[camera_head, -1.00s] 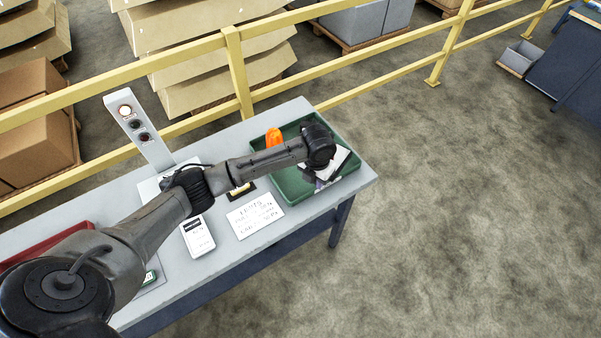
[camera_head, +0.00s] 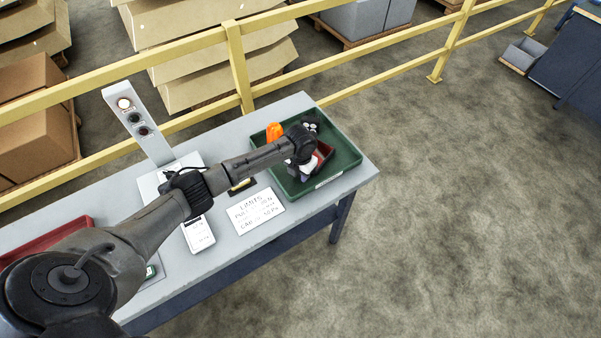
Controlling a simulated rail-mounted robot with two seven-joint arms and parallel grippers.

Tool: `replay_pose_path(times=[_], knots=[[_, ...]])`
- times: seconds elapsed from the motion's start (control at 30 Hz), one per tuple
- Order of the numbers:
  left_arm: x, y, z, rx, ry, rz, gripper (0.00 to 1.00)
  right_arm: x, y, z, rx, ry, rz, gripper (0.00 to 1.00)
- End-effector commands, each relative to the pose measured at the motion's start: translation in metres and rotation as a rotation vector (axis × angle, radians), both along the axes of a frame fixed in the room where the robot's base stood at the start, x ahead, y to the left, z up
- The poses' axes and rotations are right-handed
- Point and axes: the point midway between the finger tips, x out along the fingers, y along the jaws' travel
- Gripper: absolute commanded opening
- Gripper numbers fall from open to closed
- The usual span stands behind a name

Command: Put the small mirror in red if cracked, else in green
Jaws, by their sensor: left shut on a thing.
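The green tray (camera_head: 347,146) stands at the right end of the grey table. My left gripper (camera_head: 308,168) is low over this tray, mostly hidden behind its own wrist. It is shut on what looks like the small mirror (camera_head: 323,157), which shows as a tilted, dark reddish face beside a white part. Whether the mirror touches the tray floor, and whether it is cracked, I cannot tell. The red tray (camera_head: 40,238) is at the left end of the table, partly hidden by my left arm. My right gripper is not in view.
An orange object (camera_head: 274,132) is in the green tray's back left corner. A post with round lamps (camera_head: 137,120) stands at the table's back. A printed limits card (camera_head: 255,210) and a white handheld device (camera_head: 198,235) lie in front. A yellow railing (camera_head: 240,70) runs behind.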

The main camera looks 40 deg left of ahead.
Motion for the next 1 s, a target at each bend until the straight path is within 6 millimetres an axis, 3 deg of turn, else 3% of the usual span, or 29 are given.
replay_pose_path(times=[0.37,0.4,0.6,0.67,1.0], knots=[[0.0009,-0.0001,-0.0035,-0.001,-0.003,0.0,0.0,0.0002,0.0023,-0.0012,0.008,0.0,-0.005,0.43],[0.0003,-0.0001,-0.0043,0.0,-0.001,0.0,0.34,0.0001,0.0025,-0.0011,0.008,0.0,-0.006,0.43],[0.0002,-0.0002,-0.004,0.0,-0.001,0.0,0.53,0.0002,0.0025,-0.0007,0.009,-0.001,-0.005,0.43],[0.0003,-0.0002,-0.0039,0.0,-0.001,0.0,0.57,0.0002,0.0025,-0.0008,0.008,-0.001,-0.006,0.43],[0.001,0.0002,0.0042,0.0,-0.003,-0.001,0.57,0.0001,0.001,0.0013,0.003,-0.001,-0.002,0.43]])
